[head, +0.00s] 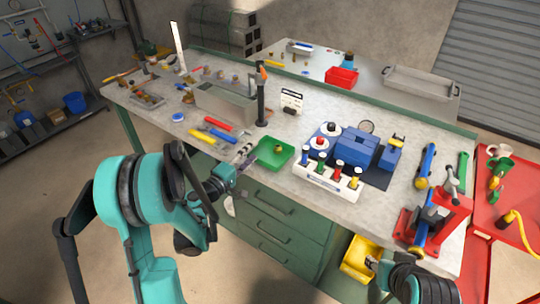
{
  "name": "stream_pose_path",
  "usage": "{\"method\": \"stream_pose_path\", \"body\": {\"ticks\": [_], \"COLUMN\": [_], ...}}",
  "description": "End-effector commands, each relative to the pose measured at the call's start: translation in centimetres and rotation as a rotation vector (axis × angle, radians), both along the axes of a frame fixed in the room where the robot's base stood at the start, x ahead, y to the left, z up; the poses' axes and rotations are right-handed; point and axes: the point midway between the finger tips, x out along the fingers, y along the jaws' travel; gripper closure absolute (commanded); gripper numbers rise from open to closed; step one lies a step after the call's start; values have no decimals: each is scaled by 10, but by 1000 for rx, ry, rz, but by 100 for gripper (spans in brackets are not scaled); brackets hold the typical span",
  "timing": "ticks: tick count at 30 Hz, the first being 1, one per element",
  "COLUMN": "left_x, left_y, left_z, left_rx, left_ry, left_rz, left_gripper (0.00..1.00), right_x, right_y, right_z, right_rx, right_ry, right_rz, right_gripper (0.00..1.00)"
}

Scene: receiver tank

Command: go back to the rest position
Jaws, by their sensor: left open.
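My left gripper (240,178) is open, in front of the workbench's near edge, left of the middle of the head view. Its fingers point toward the bench, close to a green tray (286,160). I see nothing held in it. The teal left arm comes in from the lower left and hides part of the bench front.
The workbench (330,100) carries a blue block assembly (357,148), a white rack (327,184) with coloured-handled tools, a red vise (412,232) and a black post (262,100). A red cart (510,225) stands at right. Open floor lies left.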

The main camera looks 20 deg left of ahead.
Motion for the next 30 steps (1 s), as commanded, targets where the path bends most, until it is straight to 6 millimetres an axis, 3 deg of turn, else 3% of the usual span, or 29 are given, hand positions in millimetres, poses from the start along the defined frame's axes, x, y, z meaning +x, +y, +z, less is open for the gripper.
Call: {"method": "stream_pose_path", "body": {"ticks": [4, 17, 23, 30], "left_x": [-10, -11, -26, -86], "left_y": [4, 0, -37, -91], "left_z": [0, 1, 13, 18], "left_rx": [0, 10, 177, 545], "left_ry": [0, 5, 80, 232], "left_rz": [0, -6, -82, -227], "left_gripper": [51, 51, 51, 51], "right_x": [0, 0, 0, 0], "right_y": [0, 0, 0, 0], "right_z": [0, 0, 0, 0], "right_rx": [0, 0, 0, 0], "right_ry": [0, 0, 0, 0], "right_rz": [0, 0, 0, 0], "right_gripper": [59, 59, 59, 59]}}
